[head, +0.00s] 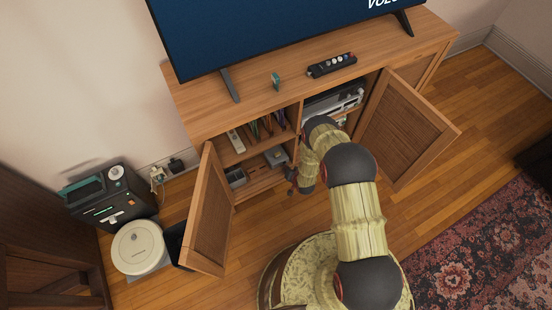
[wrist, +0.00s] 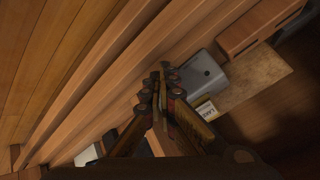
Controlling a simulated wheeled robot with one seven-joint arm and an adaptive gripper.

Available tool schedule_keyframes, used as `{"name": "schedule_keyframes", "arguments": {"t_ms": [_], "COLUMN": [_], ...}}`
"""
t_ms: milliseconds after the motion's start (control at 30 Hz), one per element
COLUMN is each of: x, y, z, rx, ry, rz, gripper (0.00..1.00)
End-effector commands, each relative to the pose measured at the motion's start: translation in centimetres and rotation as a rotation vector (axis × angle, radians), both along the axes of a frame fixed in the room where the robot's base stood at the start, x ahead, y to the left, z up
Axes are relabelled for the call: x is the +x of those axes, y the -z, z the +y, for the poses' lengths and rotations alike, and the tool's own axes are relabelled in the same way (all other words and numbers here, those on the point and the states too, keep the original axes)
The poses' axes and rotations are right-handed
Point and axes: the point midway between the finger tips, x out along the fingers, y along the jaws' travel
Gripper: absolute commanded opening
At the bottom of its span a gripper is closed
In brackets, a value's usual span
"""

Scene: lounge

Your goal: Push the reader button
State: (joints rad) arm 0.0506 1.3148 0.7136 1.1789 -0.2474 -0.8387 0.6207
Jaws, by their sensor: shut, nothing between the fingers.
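A small grey box (wrist: 198,76), which looks like the reader, sits inside the cabinet in the wrist view. A small dark spot on its face may be its button (wrist: 207,72). A pale label with dark lettering (wrist: 207,110) is at its lower end. In the head view the grey box (head: 277,156) shows on the cabinet's left-hand shelf. My gripper (wrist: 166,72) is shut and empty, its fingertips just left of the box in the wrist view. I cannot tell whether they touch it. In the head view my gripper (head: 291,176) is at the cabinet's open front, partly hidden by my arm.
The wooden cabinet (head: 205,115) has its left door (head: 210,220) and right door (head: 405,130) open, with my arm between them. A robot vacuum (head: 138,247) stands at the left.

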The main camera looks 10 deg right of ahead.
Motion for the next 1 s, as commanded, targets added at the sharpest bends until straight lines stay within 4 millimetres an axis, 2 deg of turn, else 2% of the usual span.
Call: {"name": "schedule_keyframes", "arguments": {"t_ms": [567,1000], "x": [-1.0,-4.7], "y": [-0.1,-0.1], "z": [-0.4,-1.6], "rx": [0.0,0.0], "ry": [0.0,0.001], "rz": [-0.001,0.001], "gripper": [0.0,0.0]}}
